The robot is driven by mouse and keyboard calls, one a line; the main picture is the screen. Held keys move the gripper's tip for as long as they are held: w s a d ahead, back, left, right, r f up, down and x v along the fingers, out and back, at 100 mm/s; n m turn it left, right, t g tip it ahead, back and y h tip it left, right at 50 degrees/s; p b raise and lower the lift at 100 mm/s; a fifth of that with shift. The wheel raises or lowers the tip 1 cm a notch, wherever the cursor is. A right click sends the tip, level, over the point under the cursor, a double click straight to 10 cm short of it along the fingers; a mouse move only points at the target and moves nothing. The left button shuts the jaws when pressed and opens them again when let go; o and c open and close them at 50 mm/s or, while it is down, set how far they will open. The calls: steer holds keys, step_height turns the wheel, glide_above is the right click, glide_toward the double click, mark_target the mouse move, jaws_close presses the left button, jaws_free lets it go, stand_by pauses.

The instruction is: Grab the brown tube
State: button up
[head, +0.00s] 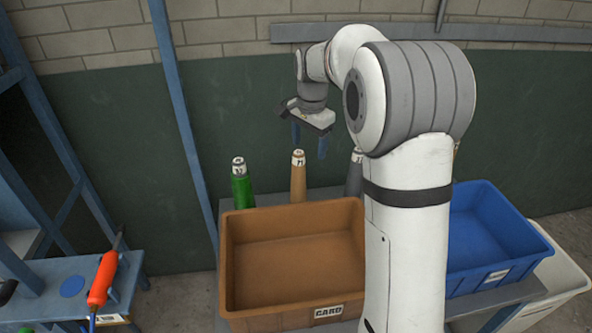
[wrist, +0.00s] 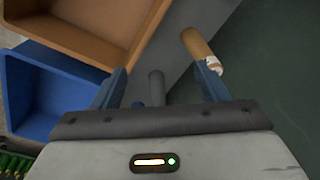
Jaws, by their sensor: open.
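The brown tube (head: 298,178) stands upright behind the brown bin in the head view, between a green tube and a grey tube. It has a white labelled top. My gripper (head: 309,143) is open and empty, above and slightly right of the brown tube's top. In the wrist view the brown tube (wrist: 199,46) lies beyond the right finger, outside the gap of my gripper (wrist: 168,88). The grey tube (wrist: 156,88) shows between the fingers there.
The green tube (head: 242,185) stands left and the grey tube (head: 354,175) right, partly behind my arm. The brown bin (head: 290,214) is in front, with a blue bin (head: 495,240) to the right. A dark green wall (head: 110,150) is close behind. A red-orange tool (head: 103,280) lies at left.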

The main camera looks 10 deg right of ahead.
steer(key=w+f+m, duration=0.4)
steer(key=w+f, duration=0.1)
steer(key=w, duration=0.5)
steer(key=m+g+p, duration=0.1)
steer(key=m+p, duration=0.1)
steer(key=m, duration=0.1)
glide_above(299, 164)
steer(key=w, duration=0.2)
steer(key=f, duration=0.5)
steer(key=shift+s+a+f, duration=0.1)
steer(key=shift+s+f, duration=0.1)
steer(key=shift+s, duration=0.05)
steer(key=shift+w+f, duration=0.25)
steer(key=shift+f, duration=0.4)
steer(key=f, duration=0.2)
steer(key=f+p, duration=0.1)
steer(key=f, duration=0.4)
steer(key=shift+d+f, duration=0.1)
steer(key=shift+d, duration=0.15)
